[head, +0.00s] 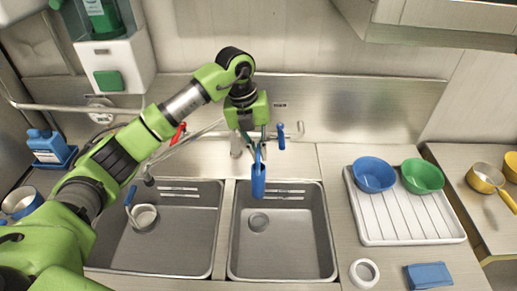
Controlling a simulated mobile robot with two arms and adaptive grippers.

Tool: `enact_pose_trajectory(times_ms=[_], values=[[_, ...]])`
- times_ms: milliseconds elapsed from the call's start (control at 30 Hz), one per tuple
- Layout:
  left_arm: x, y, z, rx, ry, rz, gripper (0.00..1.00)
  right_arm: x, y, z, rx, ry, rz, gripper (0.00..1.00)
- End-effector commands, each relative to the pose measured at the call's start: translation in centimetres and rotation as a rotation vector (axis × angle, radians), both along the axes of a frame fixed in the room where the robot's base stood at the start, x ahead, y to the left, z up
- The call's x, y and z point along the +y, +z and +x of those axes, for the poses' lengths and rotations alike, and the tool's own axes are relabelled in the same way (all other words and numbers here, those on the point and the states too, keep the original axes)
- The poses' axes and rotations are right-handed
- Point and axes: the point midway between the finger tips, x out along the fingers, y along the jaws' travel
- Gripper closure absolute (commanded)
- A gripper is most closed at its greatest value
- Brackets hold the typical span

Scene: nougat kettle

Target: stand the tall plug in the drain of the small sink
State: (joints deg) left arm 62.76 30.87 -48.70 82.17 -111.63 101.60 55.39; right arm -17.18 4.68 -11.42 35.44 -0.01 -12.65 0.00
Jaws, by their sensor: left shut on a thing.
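My left gripper (257,146) points down above the back edge of the small sink (328,240). It is shut on a long blue piece, which seems to be the tall plug (258,180). The plug hangs roughly upright, with its lower end over the sink's back part. The round drain (258,222) shows in the sink floor, just below the plug in the picture and apart from it. The gripper partly hides the plug's top. My right gripper is not in view.
A larger sink (190,245) on the left holds a round vessel (145,217) with a blue handle. A tap with a blue lever (281,135) stands close behind the gripper. A white rack (410,215) with blue and green bowls is right. A white ring (364,273) and blue cloth (428,275) lie in front.

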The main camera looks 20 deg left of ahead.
Motion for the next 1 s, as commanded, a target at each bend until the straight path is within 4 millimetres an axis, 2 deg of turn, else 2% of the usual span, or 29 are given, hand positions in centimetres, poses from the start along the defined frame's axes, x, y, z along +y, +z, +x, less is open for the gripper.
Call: enact_pose_trajectory(times_ms=[67, 167, 533, 1000], values=[[0.0, -0.8, 0.0, 0.000, 0.000, -0.001, 1.00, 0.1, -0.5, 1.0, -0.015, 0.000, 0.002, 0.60], [0.0, -1.5, 0.0, -0.001, 0.000, -0.002, 1.00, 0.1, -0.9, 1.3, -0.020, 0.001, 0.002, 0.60], [0.0, -4.1, 0.0, 0.000, 0.000, -0.001, 1.00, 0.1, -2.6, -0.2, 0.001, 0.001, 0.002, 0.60], [0.0, -7.4, 0.0, 0.000, 0.000, -0.001, 1.00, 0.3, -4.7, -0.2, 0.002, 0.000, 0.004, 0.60]])
